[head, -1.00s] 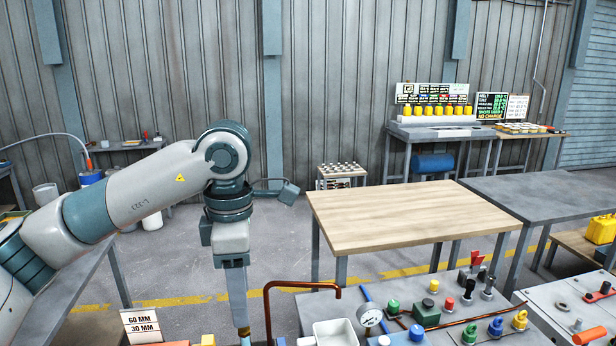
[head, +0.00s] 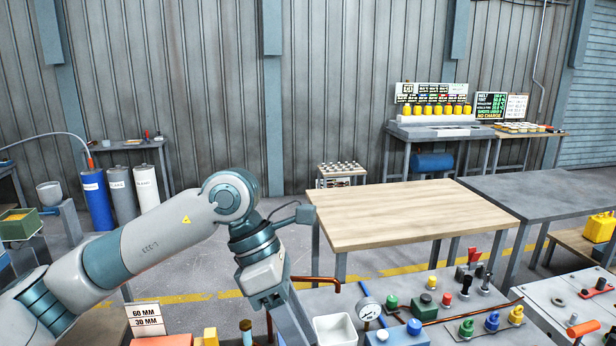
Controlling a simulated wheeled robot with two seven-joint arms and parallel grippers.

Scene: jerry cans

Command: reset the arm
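My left arm (head: 160,245) comes in from the left, and its wrist (head: 262,268) is tilted down and to the right. My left gripper (head: 293,322) reaches toward the bottom edge beside the white bin (head: 335,329). Its fingertips are not clearly visible, so I cannot tell whether it is open or holds anything. My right arm and gripper are not in view.
A control panel with coloured knobs (head: 492,322), a gauge (head: 369,308) and a copper pipe (head: 316,280) lies in front. A bare wooden table (head: 410,213) stands behind. A yellow jerry can (head: 600,228) is at right. A 60 MM/30 MM sign (head: 146,319) is lower left.

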